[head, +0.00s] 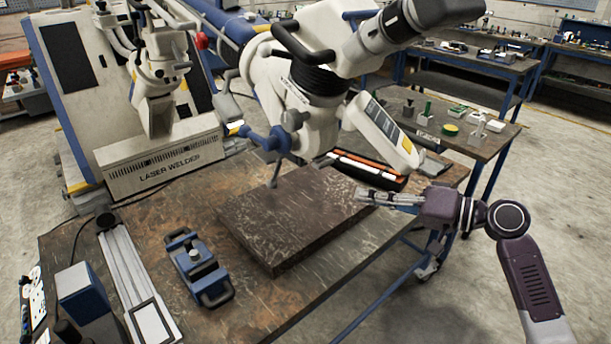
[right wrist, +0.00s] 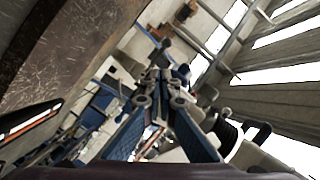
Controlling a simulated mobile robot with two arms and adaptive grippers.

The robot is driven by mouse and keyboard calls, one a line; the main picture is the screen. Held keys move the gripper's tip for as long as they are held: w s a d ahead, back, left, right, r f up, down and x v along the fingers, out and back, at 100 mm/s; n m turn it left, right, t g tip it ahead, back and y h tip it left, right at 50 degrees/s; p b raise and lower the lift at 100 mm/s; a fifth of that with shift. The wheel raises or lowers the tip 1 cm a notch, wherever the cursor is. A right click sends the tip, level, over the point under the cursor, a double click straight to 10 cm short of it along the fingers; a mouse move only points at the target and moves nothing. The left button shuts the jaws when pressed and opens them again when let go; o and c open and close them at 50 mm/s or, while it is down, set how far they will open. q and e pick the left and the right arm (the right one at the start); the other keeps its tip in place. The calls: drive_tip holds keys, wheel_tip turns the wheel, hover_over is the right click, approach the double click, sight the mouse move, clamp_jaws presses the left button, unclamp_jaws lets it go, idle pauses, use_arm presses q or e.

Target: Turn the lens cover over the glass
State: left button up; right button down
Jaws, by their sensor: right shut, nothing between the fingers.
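The white microscope head (head: 310,85) hangs over the table from a blue arm, with dark eyepieces (head: 400,28) at its upper right. A blue and grey knobbed fitting (head: 272,140) sticks out at its lower left. I cannot tell which part is the lens cover, and the glass is not clearly visible. My right gripper (head: 362,196) is shut and empty, pointing left at the right corner of the dark slab, below the microscope head. In the right wrist view its fingers (right wrist: 160,76) come together against a cluttered background. My left gripper is out of view.
The dark slab (head: 285,220) lies on the worn table (head: 325,290). A blue clamp-like tool (head: 198,268) and a metal rail (head: 125,270) lie to its left. The white laser welder (head: 160,160) stands behind. Another bench with small parts (head: 440,145) is at the right.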

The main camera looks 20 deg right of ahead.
drive_tip(key=r+p+x, duration=0.1)
drive_tip(key=p+x, duration=0.6)
drive_tip(key=x, duration=1.2)
drive_tip(key=shift+w+a+r+p, duration=0.2)
drive_tip(key=shift+w+r+p, duration=0.05)
drive_tip(key=shift+r+p, duration=0.05)
drive_tip(key=shift+a, duration=0.15)
drive_tip(key=shift+a+b, duration=0.15)
drive_tip(key=shift+b, duration=0.25)
